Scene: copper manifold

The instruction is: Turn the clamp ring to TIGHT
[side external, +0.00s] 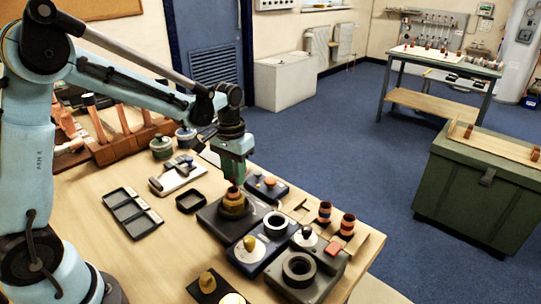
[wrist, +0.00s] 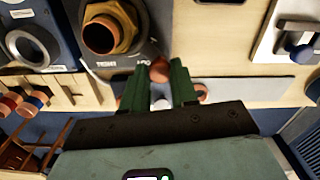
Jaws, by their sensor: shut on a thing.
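The brass clamp ring (wrist: 125,38) sits around an upright copper pipe (wrist: 101,36) on a dark block; the ring also shows in the side view (side external: 234,208). Small lettering on the block beside the ring is hard to read. My gripper (wrist: 159,72) has its two green fingers on either side of a round copper-coloured knob (wrist: 159,71), shut on it. I cannot tell whether this knob is joined to the ring. In the side view my gripper (side external: 234,181) points down, close over the pipe and ring. The fingertips there are partly hidden.
A blue block with a grey ring (side external: 275,223) and a dark block with a round opening (side external: 299,268) stand close by at the front right. Banded copper fittings (side external: 347,224) stand at the right edge. A black compartment tray (side external: 132,213) lies left, with bare wood around it.

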